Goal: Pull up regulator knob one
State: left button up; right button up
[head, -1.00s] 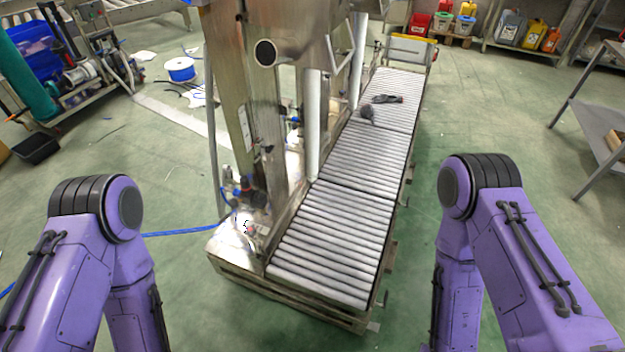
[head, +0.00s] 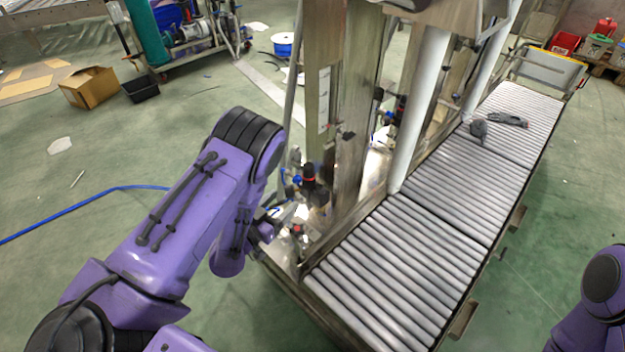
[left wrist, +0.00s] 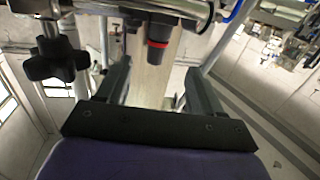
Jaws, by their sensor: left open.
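A black regulator knob with a red ring (head: 308,172) is on the near side of the steel machine column in the head view. In the left wrist view a black knob with a red band (left wrist: 158,38) shows between and beyond the two fingers, apart from them. My left gripper (left wrist: 160,78) is open and empty. In the head view my left gripper (head: 270,222) is partly hidden behind my arm, low and left of the knob. A second regulator with a red part (head: 401,103) sits farther back. No number shows on either. My right gripper is out of view.
A black star-shaped handle (left wrist: 55,60) and a metal bar (left wrist: 140,8) stand close to the left gripper. The steel column (head: 358,110) rises beside the regulator. A roller conveyor (head: 400,265) runs along the right. A blue hose (head: 90,203) lies on the open floor.

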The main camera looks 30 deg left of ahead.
aim_at(305, 179)
pick_arm(q)
jog(key=w, duration=0.3)
jog(key=w+d, duration=0.1)
jog(key=w, duration=0.3)
jog(key=w+d, duration=0.1)
jog(key=w, duration=0.3)
jog(key=shift+w+r, duration=0.1)
jog(key=shift+w, duration=0.1)
grip_shut()
grip_release()
jog(key=shift+s, duration=0.15)
jog(key=s+a, duration=0.1)
jog(key=s, duration=0.9)
jog(key=shift+a, duration=0.4)
